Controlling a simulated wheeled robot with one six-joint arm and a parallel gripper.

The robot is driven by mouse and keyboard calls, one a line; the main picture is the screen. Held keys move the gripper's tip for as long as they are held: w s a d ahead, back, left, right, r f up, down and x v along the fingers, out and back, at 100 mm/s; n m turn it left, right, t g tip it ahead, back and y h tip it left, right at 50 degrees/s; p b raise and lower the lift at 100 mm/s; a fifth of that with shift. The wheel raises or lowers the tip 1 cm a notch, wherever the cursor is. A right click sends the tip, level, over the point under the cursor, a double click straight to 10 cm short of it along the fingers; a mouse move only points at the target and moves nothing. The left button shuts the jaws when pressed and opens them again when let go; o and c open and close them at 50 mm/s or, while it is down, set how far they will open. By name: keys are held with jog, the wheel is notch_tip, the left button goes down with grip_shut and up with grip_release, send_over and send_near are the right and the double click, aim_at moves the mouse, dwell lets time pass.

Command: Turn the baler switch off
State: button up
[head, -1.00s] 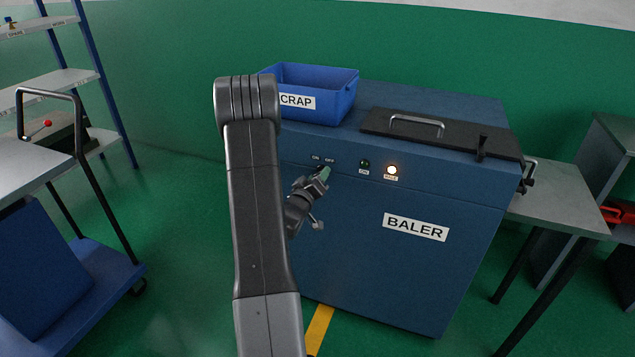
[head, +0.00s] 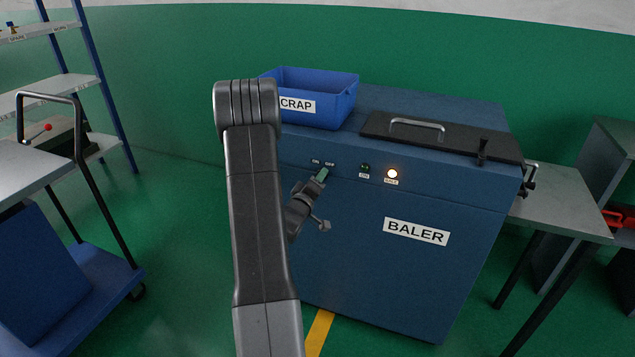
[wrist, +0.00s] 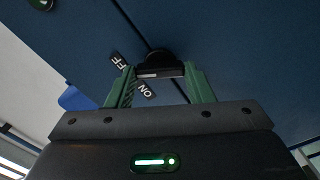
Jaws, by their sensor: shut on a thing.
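The baler (head: 330,250) is a blue cabinet with a BALER label. Its switch is a black knob (wrist: 160,57) on the front panel, with small ON and OFF labels beside it in the wrist view. My gripper (head: 323,174) is at the panel under these labels in the head view. In the wrist view its green fingers (wrist: 160,80) sit on either side of the knob, shut on it. My gripper hides the knob in the head view, and I cannot tell which label it points to. The green ON lamp (head: 365,168) looks dark; the lamp right of it (head: 391,174) glows.
A blue scrap bin (head: 335,106) and a dark hatch with a handle (head: 417,124) are on the baler's top. A grey table (head: 560,220) stands at right. A blue cart (head: 100,290) and a shelf (head: 60,85) are at left.

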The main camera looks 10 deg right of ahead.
jog(key=o, duration=1)
jog(key=b+v, duration=0.1)
jog(key=v, duration=1.2)
jog(key=shift+s+a, duration=0.3)
jog(key=p+x, duration=0.1)
jog(key=x, duration=1.2)
jog(key=shift+w+d, duration=0.3)
